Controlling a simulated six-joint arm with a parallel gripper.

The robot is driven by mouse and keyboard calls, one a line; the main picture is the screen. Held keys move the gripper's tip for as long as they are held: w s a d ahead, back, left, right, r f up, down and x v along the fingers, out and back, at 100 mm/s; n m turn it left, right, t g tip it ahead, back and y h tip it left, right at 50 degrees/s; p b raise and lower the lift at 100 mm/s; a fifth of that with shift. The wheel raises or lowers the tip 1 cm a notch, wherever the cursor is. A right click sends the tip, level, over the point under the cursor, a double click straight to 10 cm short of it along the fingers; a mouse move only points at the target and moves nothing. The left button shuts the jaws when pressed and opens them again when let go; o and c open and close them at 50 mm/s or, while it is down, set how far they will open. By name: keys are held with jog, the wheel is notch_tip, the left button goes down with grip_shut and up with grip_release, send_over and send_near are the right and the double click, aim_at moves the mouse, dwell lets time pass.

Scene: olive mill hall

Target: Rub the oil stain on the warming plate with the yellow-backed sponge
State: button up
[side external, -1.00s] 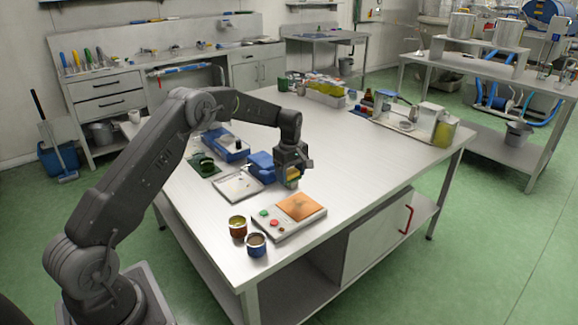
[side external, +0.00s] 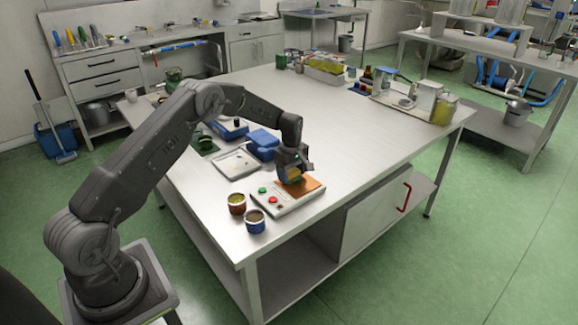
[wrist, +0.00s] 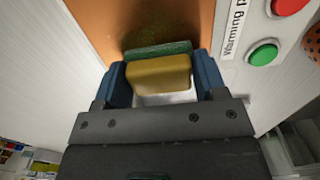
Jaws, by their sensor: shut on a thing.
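The warming plate is a pale box with an orange top (side external: 309,184) and red and green buttons, near the table's front edge. Its orange top (wrist: 105,22) also shows in the wrist view. My gripper (side external: 290,181) is over the left part of that top, pointing down. In the wrist view my gripper (wrist: 160,78) has its blue fingers shut on the sponge (wrist: 158,76), which has a yellow back and a green pad facing the plate. The sponge is at or just above the orange surface; I cannot tell if it touches.
Behind are a white tray (side external: 236,164) and a blue box (side external: 262,140).

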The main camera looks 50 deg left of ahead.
aim_at(308, 188)
jog(key=shift+d, duration=3.5)
jog(key=shift+a, duration=3.95)
jog(key=shift+w+a, duration=0.1)
jog(key=shift+a, duration=0.1)
jog(key=shift+w, duration=0.45)
jog(key=shift+d, duration=4.15)
jog(key=a, duration=0.8)
jog(key=shift+a+r, duration=0.15)
jog(key=shift+r, duration=3.9)
